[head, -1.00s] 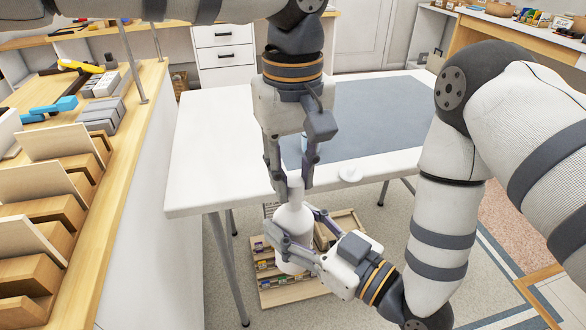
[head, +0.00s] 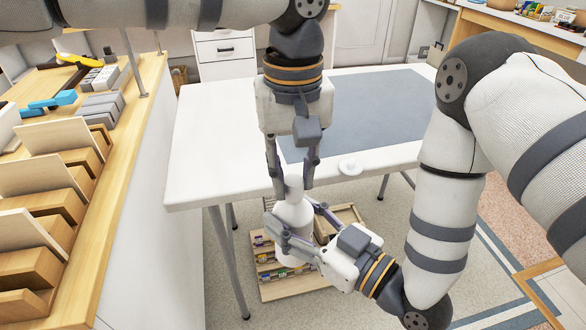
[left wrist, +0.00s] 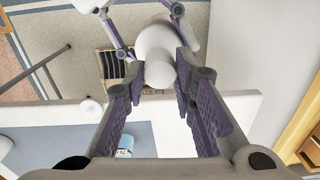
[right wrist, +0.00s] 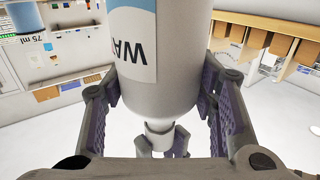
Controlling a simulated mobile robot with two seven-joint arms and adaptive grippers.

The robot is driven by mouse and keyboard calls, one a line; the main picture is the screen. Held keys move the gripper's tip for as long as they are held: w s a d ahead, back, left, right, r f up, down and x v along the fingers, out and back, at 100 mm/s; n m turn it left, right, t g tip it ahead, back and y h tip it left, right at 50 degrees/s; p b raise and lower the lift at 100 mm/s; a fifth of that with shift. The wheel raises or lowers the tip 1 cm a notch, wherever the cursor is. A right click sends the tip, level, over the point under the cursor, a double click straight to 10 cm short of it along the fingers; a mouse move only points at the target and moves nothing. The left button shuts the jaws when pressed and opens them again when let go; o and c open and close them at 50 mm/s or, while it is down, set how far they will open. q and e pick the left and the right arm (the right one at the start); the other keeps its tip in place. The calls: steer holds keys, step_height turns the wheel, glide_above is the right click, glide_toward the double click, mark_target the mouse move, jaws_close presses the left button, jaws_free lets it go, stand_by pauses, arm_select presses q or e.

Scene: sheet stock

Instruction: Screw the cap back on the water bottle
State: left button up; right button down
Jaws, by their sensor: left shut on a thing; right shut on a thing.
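The white water bottle (head: 294,218) is upright in the air just in front of the table's near edge. My right gripper (head: 297,228) is shut on its body from the lower right. The right wrist view shows the bottle (right wrist: 170,85) with its blue and white label. My left gripper (head: 291,182) points straight down over the bottle's top, shut on the white cap (head: 293,185). The cap (left wrist: 158,66) also shows between the fingers in the left wrist view. It is in line with the bottle neck; whether its thread is engaged cannot be seen.
The white table (head: 210,155) with a grey mat (head: 375,105) is just behind. A white round piece (head: 350,167) lies near its front edge. A blue and white item (left wrist: 124,146) stands on the mat. A small wooden rack (head: 290,288) is below the bottle. A shelf unit (head: 130,150) is on the left.

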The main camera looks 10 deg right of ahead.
arm_select(q)
steer(key=m, duration=1.1)
steer(key=o, duration=0.8)
steer(key=shift+c, duration=0.2)
steer(key=shift+r, duration=2.25)
steer(key=shift+c, duration=0.4)
